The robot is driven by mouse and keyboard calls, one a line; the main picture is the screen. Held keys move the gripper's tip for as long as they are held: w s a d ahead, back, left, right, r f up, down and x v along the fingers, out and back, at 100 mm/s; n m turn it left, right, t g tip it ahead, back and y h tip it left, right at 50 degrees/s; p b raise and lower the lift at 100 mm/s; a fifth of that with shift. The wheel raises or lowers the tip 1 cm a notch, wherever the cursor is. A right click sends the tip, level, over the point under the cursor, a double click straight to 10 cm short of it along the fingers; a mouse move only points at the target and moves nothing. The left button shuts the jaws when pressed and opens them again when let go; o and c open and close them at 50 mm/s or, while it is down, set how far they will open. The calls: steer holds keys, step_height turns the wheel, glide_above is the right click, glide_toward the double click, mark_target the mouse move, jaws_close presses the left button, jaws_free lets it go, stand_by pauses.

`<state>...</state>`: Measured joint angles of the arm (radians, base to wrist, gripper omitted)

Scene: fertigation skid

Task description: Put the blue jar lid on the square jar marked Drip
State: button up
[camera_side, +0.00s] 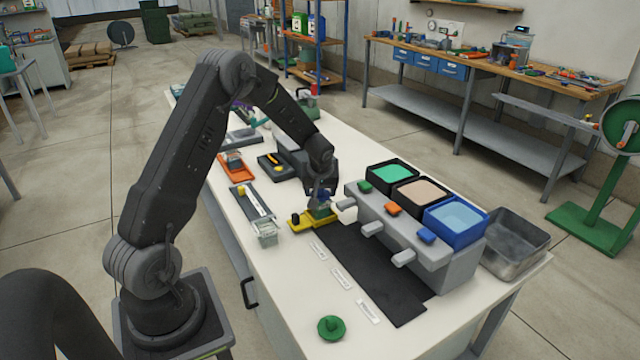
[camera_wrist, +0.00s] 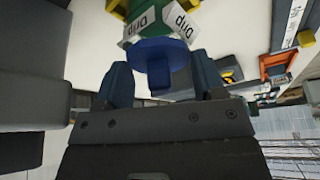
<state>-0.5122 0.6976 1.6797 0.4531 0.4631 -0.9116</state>
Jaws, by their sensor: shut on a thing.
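The blue jar lid (camera_wrist: 150,50) is a disc with a knob. My gripper (camera_wrist: 161,76) is shut on its knob, one finger on each side. The square jar marked Drip (camera_side: 321,212) has a green body and stands in a yellow holder (camera_side: 301,226) on the table. Two white "Drip" labels on the jar (camera_wrist: 143,24) face my wrist camera. The lid, also in the side view (camera_side: 323,194), is over the jar's top. I cannot tell whether it touches the rim, which the lid hides.
A grey dispenser block (camera_side: 455,270) with green, beige and blue bins stands right of the jar. A black mat (camera_side: 385,285) lies before it. A clear container (camera_side: 266,235) and an orange tray (camera_side: 234,174) are left. A green lid (camera_side: 331,327) lies at the front.

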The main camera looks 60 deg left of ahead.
steer(key=shift+f, duration=0.2)
steer(key=o, duration=1)
steer(key=shift+c, duration=0.2)
steer(key=shift+r, duration=3.55)
